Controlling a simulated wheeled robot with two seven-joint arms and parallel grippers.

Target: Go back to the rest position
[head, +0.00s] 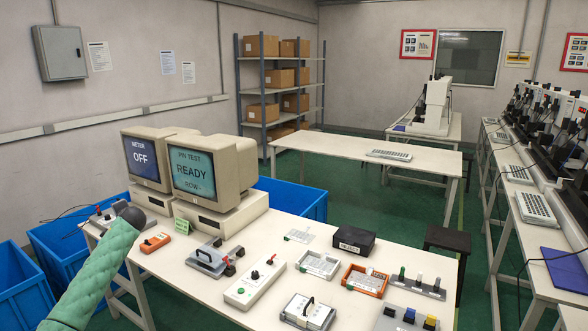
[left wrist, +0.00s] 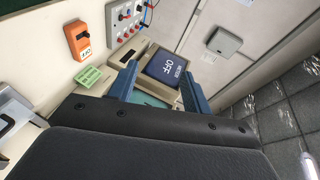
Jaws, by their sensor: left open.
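My left arm (head: 100,270), in a green quilted sleeve, comes in from the lower left in the head view. Its dark rounded end is over the left end of the white workbench (head: 215,308); the jaws are not clear there. In the left wrist view my left gripper (left wrist: 159,68) shows two blue fingers well apart with nothing between them. Beyond them are the monitor reading METER OFF (head: 143,157) and part of a teal screen. My right gripper is in neither view.
The PIN TEST READY monitor (head: 197,172), an orange meter (head: 155,243), a metal clamp fixture (head: 212,258) and a white button box (head: 254,283) stand on the workbench. Blue bins (head: 22,285) stand at its left. Open green floor (head: 400,215) lies beyond the bench.

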